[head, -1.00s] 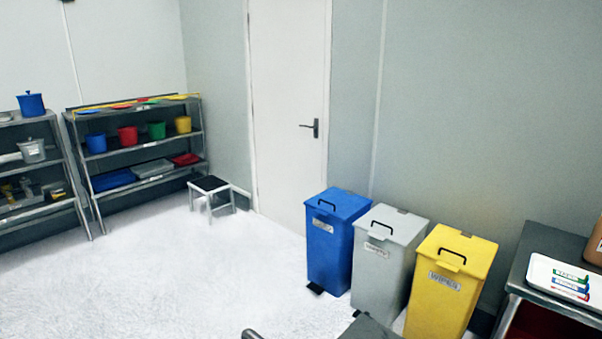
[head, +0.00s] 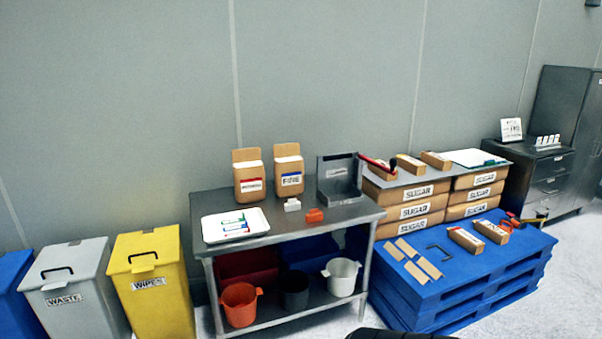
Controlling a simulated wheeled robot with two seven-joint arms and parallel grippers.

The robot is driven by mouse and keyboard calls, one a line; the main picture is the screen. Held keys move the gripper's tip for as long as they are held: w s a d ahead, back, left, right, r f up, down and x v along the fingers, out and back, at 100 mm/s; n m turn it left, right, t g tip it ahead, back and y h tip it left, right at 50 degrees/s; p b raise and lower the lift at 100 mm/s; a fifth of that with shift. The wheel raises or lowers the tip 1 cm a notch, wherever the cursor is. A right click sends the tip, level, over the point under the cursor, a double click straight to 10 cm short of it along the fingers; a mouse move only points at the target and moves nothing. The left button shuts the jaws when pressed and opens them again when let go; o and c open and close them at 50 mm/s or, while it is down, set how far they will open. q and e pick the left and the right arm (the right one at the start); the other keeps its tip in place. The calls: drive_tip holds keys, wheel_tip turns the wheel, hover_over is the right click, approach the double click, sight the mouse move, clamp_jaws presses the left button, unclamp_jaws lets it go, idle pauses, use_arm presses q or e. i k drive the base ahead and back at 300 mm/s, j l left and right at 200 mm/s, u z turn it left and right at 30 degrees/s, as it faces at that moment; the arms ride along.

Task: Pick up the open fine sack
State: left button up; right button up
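The fine sack (head: 289,172) is a brown paper sack with a white label that reads FINE and has a blue band. It stands upright near the back of the metal table (head: 225,255); its brown back edge rises above a pale top. A similar brown sack with a red-banded label (head: 249,193) stands just left of it, its label too small to read surely. Neither of my grippers shows in the head view.
A white tray with markers (head: 212,236), a white block (head: 292,205) and an orange block (head: 314,215) lie on the table. Buckets (head: 240,305) stand on its lower shelf. Bins (head: 152,285) are left; blue pallets (head: 440,285) and sugar sacks (head: 410,212) are right.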

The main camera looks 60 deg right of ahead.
sight(288, 171)
drive_tip(key=z, duration=2)
drive_tip(key=i+l, duration=0.15)
